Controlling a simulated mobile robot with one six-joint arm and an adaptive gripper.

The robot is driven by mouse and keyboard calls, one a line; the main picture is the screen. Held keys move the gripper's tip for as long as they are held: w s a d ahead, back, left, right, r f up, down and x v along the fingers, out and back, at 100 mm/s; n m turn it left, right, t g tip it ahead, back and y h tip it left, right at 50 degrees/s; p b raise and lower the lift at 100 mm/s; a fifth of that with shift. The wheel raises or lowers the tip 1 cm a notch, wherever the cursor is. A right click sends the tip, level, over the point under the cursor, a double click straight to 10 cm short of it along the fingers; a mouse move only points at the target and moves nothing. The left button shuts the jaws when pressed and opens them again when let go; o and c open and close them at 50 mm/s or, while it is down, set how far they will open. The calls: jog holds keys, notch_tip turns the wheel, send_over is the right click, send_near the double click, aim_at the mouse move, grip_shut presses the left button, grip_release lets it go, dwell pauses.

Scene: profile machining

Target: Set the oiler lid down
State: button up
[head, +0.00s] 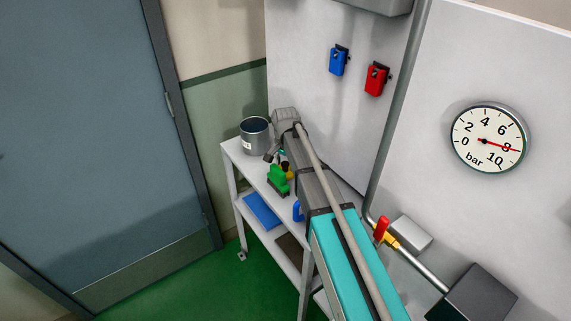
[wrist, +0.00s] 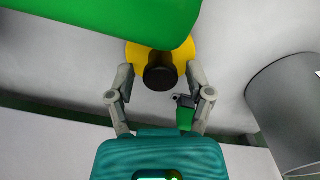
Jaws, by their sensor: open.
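The oiler lid appears to be the yellow disc (wrist: 133,55) with a dark round knob (wrist: 160,72) in the wrist view. It shows as a small yellow spot (head: 288,173) beside the green body in the head view. My gripper (wrist: 160,97) is open, with one grey finger on each side of the knob and a visible gap to both. Nothing is held. A large green body (wrist: 100,18) hides the lid's upper part in the wrist view; it seems to be the green object (head: 278,181) on the trolley top. Whether the lid lies flat is hard to tell.
A grey metal pot (head: 255,136) stands at the trolley's back corner; it also seems to show in the wrist view (wrist: 285,110). A small green-and-black item (wrist: 185,117) is by the right finger. A blue tray (head: 263,211) lies on the lower shelf. The wall panel (head: 300,75) stands close behind.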

aim_at(285, 164)
notch_tip(285, 164, up, 12)
jog(key=p, duration=1.1)
jog(key=shift+s+f, duration=0.15)
dwell(0.7)
